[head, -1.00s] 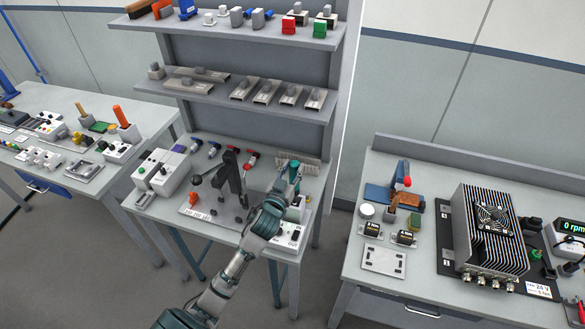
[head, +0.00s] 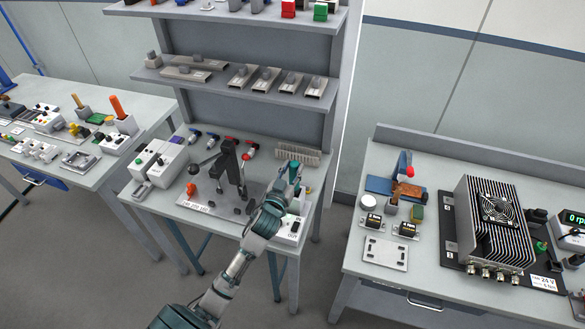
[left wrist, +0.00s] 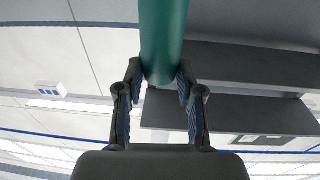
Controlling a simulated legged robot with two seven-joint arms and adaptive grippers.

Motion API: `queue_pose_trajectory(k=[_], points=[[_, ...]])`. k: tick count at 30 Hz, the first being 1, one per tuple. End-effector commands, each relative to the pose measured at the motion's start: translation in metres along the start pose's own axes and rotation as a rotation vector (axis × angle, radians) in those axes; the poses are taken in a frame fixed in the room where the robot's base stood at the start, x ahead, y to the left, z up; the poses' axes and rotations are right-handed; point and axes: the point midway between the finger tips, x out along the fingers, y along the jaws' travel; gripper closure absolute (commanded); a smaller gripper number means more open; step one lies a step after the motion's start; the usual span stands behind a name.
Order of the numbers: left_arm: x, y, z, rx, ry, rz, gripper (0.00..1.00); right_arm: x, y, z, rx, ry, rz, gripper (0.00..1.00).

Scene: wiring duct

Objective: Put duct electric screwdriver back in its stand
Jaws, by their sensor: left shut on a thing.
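My left gripper (head: 289,184) is above the right part of the middle bench. In the left wrist view, its two fingers (left wrist: 160,95) are shut on a teal cylinder, which I take to be the electric screwdriver (left wrist: 163,38). The cylinder runs up out of the top of that view, so its far end is hidden. In the head view the tool is small and blends with the teal-grey gripper. I cannot tell which object is its stand. My right gripper is not in view.
A dark lever press (head: 229,172) stands on a plate left of my gripper. A white IN/OUT box (head: 291,229) is close beside my wrist. A comb-like grey duct piece (head: 298,153) lies behind. Shelves (head: 240,85) rise behind the bench. The right bench (head: 360,285) holds a finned unit.

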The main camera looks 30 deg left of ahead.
Motion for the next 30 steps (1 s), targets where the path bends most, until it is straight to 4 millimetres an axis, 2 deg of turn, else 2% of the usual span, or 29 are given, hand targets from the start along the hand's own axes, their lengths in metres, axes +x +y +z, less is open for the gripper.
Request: queue_pose_trajectory(k=[13,25,26,29,30], points=[[-0.002,0.000,0.022,0.000,0.002,-0.001,1.00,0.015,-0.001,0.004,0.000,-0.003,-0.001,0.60],[-0.002,0.000,0.025,0.000,0.003,0.000,1.00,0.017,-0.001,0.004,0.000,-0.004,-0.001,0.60],[-0.002,0.000,0.025,0.000,0.003,0.000,0.58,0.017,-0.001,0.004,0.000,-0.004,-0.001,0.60],[-0.002,0.000,0.025,0.000,0.002,0.000,0.34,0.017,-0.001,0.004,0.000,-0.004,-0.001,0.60],[-0.002,0.000,0.025,0.000,0.002,0.000,0.34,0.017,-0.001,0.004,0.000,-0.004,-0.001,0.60]])
